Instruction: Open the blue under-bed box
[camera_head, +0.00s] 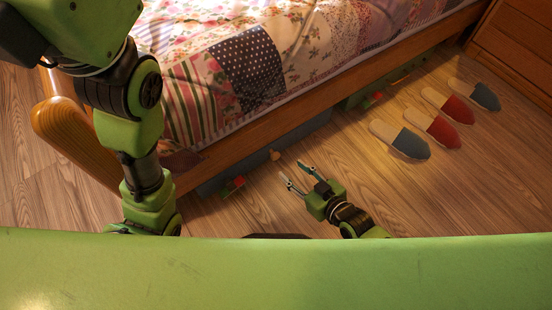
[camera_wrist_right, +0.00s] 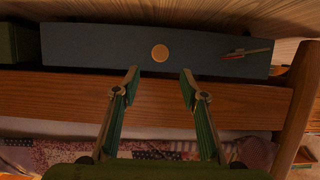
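The blue under-bed box (camera_head: 302,137) sits beneath the bed's wooden side rail, with its long front facing the floor area. A round light wooden knob (camera_head: 275,155) is on its front. In the right wrist view, the blue front (camera_wrist_right: 100,48) and the knob (camera_wrist_right: 160,53) show beyond the fingers, near the middle. My right gripper (camera_head: 297,174) is open and empty, a short way out from the knob, its fingers pointing toward the box. It also shows in the wrist view (camera_wrist_right: 160,78), with the knob lined up between the fingertips and apart from them. My left gripper's fingers are hidden.
A green box (camera_head: 400,78) is under the bed farther right. Several slippers (camera_head: 410,142) lie on the floor to the right. A small red item (camera_head: 233,184) is at the blue box's left end. A wooden dresser (camera_head: 515,50) stands at the far right.

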